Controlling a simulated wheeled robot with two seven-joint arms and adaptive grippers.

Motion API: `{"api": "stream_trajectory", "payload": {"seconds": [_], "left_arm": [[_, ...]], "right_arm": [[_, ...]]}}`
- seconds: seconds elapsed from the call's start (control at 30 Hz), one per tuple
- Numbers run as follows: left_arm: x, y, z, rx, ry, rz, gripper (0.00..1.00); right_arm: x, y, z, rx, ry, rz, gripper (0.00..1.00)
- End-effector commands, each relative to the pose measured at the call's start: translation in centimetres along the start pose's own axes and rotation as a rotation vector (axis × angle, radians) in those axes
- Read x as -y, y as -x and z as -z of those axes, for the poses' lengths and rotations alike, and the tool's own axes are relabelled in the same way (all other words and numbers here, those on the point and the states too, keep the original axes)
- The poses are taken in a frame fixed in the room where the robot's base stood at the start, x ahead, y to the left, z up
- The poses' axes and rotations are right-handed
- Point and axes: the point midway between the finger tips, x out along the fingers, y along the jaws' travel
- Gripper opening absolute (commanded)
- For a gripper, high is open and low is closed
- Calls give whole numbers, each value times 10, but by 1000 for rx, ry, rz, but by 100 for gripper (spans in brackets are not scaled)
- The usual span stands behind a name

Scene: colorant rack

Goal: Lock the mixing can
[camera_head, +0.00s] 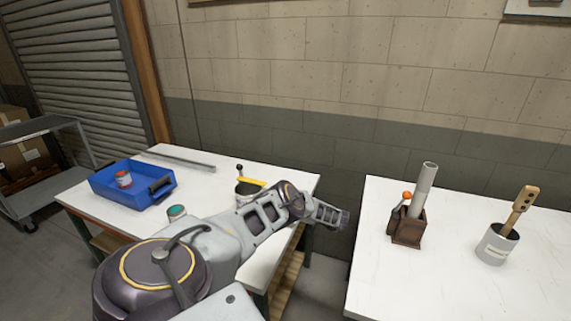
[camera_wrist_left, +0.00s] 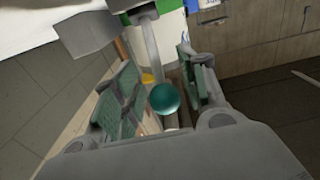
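A small can-like vessel (camera_head: 243,188) with a yellow bar (camera_head: 251,181) and a black-knobbed lever (camera_head: 239,170) stands on the left table, partly hidden by my left arm. A light grey can (camera_head: 495,246) with a wooden paddle (camera_head: 522,199) in it stands on the right table. I cannot tell for sure which is the mixing can. My left gripper (camera_head: 327,214) reaches past the left table's right end. In the left wrist view its green-padded fingers (camera_wrist_left: 160,95) are apart, with a round teal thing (camera_wrist_left: 165,98) seen between them; contact cannot be told. My right gripper is not in view.
A teal-topped jar (camera_head: 177,211) stands nearby. A brown stand (camera_head: 408,229) with a grey cylinder (camera_head: 425,188) and an orange-knobbed lever (camera_head: 406,196) is on the right table. A gap separates the tables.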

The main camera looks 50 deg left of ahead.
Motion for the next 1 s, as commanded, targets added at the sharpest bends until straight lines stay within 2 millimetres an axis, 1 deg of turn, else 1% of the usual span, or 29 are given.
{"api": "stream_trajectory", "payload": {"seconds": [0.1,0.2,0.37,0.57,1.0], "left_arm": [[0,-1,0,-1,1,1,42],[0,-1,1,-1,1,1,42],[0,-1,4,-2,1,2,42],[-1,-1,12,-1,2,2,42],[-2,0,38,0,2,-3,42]], "right_arm": [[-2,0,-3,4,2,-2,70],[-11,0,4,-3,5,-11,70],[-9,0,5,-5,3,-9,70],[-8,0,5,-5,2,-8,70],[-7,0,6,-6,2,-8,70]]}}
